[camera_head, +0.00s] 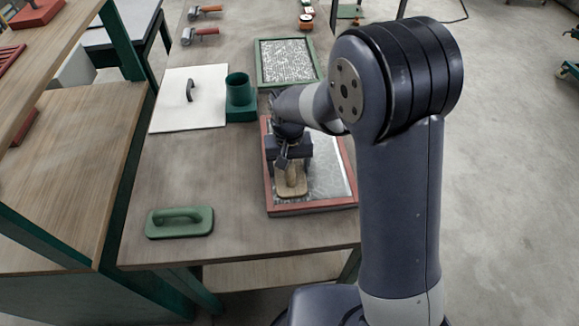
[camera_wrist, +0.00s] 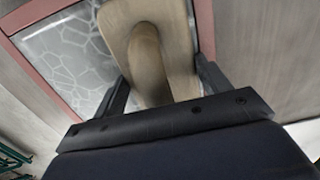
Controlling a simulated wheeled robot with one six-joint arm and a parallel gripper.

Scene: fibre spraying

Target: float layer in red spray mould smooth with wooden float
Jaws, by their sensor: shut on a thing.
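The red spray mould (camera_head: 310,207) lies on the wooden table, right of its middle; its red rim also shows in the wrist view (camera_wrist: 42,68). Inside it is a grey layer (camera_head: 328,182), partly hidden by my arm; the wrist view shows pale web-like lines on its surface (camera_wrist: 72,55). My gripper (camera_head: 290,165) is shut on the wooden float (camera_head: 291,187) over the near left part of the mould. The float's tan handle and base fill the upper middle of the wrist view (camera_wrist: 150,60), between my two fingers. Whether its base touches the layer I cannot tell.
A green-framed mould (camera_head: 262,73) with a speckled layer lies behind. A white board (camera_head: 165,100) with a dark handle and a green cup (camera_head: 240,98) stand left. A green float (camera_head: 180,222) lies at the front left. Two rollers (camera_head: 200,35) lie farther back.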

